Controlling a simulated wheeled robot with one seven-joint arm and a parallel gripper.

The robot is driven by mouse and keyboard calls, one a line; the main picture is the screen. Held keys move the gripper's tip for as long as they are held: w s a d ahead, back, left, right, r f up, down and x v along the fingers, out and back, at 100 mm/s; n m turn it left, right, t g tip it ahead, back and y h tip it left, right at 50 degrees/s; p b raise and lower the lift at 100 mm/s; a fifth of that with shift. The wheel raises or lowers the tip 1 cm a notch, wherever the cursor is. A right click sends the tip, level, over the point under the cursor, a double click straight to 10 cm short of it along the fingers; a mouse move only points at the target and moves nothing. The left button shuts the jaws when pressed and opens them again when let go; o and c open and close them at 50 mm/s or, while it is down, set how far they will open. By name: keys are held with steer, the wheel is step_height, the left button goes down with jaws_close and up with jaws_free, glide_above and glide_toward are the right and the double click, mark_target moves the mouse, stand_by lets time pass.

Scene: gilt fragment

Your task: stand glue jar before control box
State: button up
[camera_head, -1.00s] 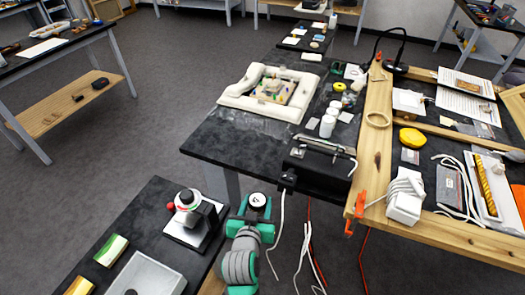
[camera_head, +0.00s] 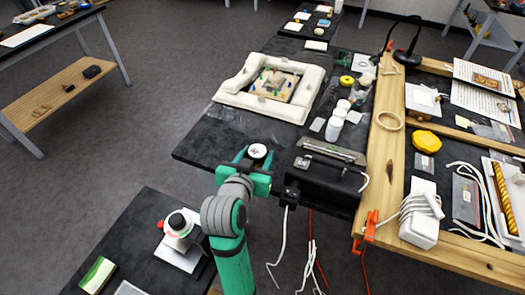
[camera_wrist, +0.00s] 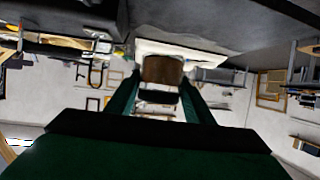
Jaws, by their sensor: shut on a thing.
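My gripper (camera_head: 257,165) is shut on a small round jar, taken to be the glue jar (camera_head: 258,151), with a pale top and dark centre in the head view. In the wrist view the jar (camera_wrist: 162,70) shows brown between the two green fingers. The gripper is over the near edge of the dark table, left of the black box. This black box, likely the control box (camera_head: 322,187), stands at the table's near edge with a metal piece on top and cables. A gap separates the jar from the box. The jar's height above the table is unclear.
A white padded frame (camera_head: 233,97) with a model lies behind the gripper. White bottles (camera_head: 334,128) stand behind the box. A wooden frame (camera_head: 382,155) borders the table at right. Bare dark tabletop (camera_head: 215,135) lies left of the gripper. Cables hang below the edge.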

steer(key=w+f, duration=0.2)
steer(key=w, duration=0.1)
steer(key=w+d+f, duration=0.1)
steer(key=w+f, duration=0.2)
steer(key=w, duration=0.1)
steer(key=w+f, duration=0.3)
steer(key=w, duration=0.1)
steer(key=shift+d, duration=0.2)
steer(key=shift+w+f, duration=0.45)
steer(key=shift+f, duration=1.6)
steer(key=shift+f, duration=0.15)
steer(key=o, duration=1.3)
